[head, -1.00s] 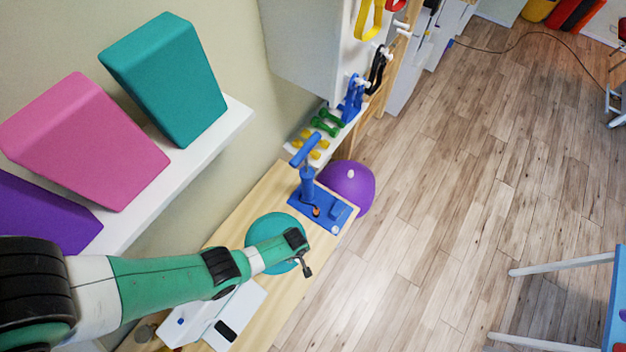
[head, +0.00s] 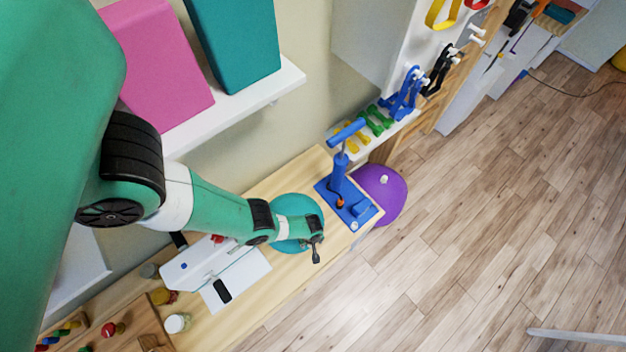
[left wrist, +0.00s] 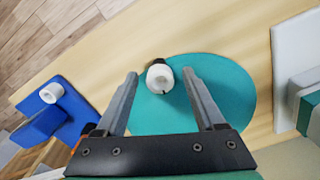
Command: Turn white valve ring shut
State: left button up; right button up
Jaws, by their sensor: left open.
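A round teal cushion (head: 290,206) lies on the wooden bench; it also shows in the left wrist view (left wrist: 228,95). A white valve ring (left wrist: 159,77) with a small dark mark stands at the cushion's edge. My left gripper (left wrist: 160,74) is open, with one finger on each side of the ring in that view. I cannot tell whether the fingers touch it. In the head view my left gripper (head: 316,250) is over the cushion's near edge and the ring is hidden. My right gripper is not in view.
A blue hand pump (head: 338,178) stands beside the cushion, with a white knob (left wrist: 51,92) on its base. A purple ball (head: 392,200) is beyond the bench end. A white device (head: 208,265) lies on the other side.

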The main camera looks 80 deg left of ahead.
pick_arm(q)
grip_shut()
jog(key=shift+m, duration=0.3)
jog(key=m, duration=0.3)
jog(key=shift+s+m+b, duration=0.15)
jog(key=shift+m+b, duration=0.2)
jog(key=shift+m, duration=1.65)
grip_release()
